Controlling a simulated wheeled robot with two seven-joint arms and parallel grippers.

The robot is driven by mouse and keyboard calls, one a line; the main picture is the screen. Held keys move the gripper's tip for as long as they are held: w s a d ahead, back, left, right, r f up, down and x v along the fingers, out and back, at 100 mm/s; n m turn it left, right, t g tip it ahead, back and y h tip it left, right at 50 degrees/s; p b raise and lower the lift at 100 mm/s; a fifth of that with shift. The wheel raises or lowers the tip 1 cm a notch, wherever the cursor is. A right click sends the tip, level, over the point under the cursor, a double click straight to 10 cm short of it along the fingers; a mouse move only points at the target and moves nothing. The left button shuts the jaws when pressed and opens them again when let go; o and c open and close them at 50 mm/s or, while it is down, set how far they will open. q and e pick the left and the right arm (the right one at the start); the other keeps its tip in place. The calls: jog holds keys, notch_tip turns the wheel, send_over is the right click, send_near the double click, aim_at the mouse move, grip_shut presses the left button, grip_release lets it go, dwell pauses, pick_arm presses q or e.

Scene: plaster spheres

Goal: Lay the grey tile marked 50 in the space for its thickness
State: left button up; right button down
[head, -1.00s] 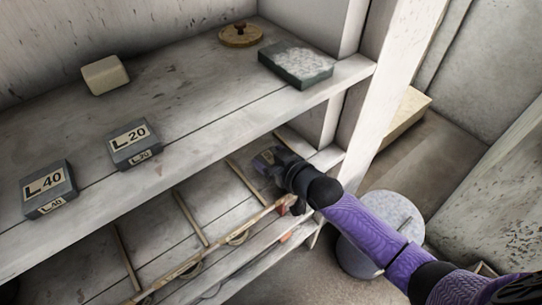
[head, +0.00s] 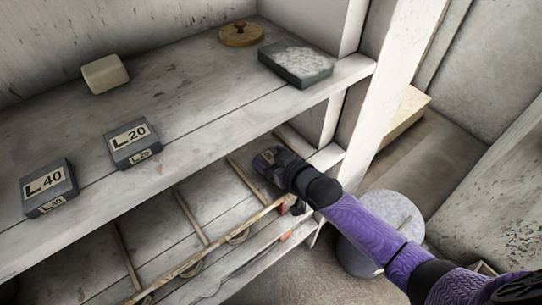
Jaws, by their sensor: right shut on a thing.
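My right gripper (head: 276,164) reaches over the lower shelf (head: 205,199), at its right-hand end. It is shut on a dark grey piece with a small pale label (head: 267,157), likely the grey tile; its number is too small to read. The gripper hides part of the piece, and I cannot tell whether it touches the shelf. Thin wooden strips (head: 190,217) divide the lower shelf into spaces. Two grey tiles, marked L 40 (head: 48,186) and L 20 (head: 132,143), lie on the upper shelf. My left gripper is not in view.
The upper shelf (head: 190,95) overhangs the lower one. It also holds a cream block (head: 105,74), a round wooden lid (head: 241,35) and a dark tray of white material (head: 295,62). A wooden rail (head: 205,255) runs along the lower front. A white post (head: 375,80) stands at right.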

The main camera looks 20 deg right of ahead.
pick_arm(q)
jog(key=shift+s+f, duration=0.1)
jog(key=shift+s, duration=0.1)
pick_arm(e)
jog(key=shift+f, duration=0.2)
jog(key=shift+f+b, duration=0.25)
jog(key=shift+b, duration=0.05)
grip_release()
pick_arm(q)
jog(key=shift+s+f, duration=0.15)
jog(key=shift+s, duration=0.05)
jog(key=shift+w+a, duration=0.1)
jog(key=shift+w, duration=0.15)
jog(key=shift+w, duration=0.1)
